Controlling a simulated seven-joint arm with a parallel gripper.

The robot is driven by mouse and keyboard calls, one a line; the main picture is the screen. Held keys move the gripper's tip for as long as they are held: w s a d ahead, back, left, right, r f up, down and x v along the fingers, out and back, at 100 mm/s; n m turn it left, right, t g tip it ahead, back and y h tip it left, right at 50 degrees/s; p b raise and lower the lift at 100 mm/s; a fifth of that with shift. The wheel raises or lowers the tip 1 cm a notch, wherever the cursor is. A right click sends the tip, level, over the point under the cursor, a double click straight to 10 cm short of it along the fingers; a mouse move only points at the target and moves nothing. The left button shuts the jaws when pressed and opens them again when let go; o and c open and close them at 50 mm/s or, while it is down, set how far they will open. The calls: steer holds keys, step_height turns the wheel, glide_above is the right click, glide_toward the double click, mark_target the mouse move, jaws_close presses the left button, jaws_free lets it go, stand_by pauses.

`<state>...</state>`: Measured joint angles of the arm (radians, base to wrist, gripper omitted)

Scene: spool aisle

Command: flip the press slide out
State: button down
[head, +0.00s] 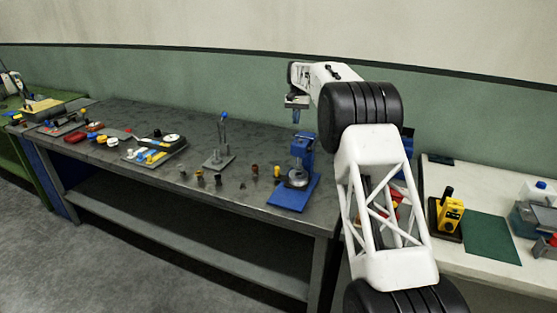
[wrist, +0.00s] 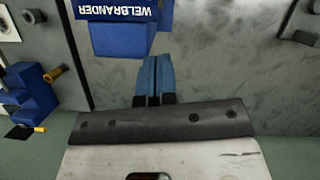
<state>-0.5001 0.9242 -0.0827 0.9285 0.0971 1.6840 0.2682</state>
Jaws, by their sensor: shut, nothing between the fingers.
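The blue press (head: 305,148) stands upright on a blue base near the right end of the grey bench. A silver round part (head: 298,178) sits low in it; I cannot tell whether the slide is in or out. My gripper (head: 296,117) hangs above the press, apart from it. In the wrist view, the blue fingers (wrist: 153,76) are together and empty, just short of a blue block lettered WELBRANDER (wrist: 122,35), which looks like the press. The slide is not clear in that view.
A lever stand (head: 220,150) and several small spools (head: 200,177) are left of the press on the grey bench (head: 120,112). A white table (head: 480,185) with a yellow device (head: 450,215) is right. The wrist view shows another blue device (wrist: 35,95) at left.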

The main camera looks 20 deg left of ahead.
steer(key=w+a+f, duration=0.1)
steer(key=a+f, duration=0.6)
steer(key=shift+f, duration=0.1)
steer(key=shift+f, duration=0.15)
stand_by(0.3)
steer(key=x, duration=1)
steer(key=shift+s+d, duration=0.2)
steer(key=shift+s, duration=0.05)
steer(key=shift+s+d+r, duration=0.1)
steer(key=shift+s+r, duration=0.05)
steer(key=shift+s, duration=0.25)
steer(key=shift+s+d+r, duration=0.1)
steer(key=shift+s, duration=0.3)
steer(key=shift+s+d, duration=0.15)
steer(key=shift+s, duration=0.4)
steer(key=shift+s+d, duration=0.15)
steer(key=shift+s, duration=0.35)
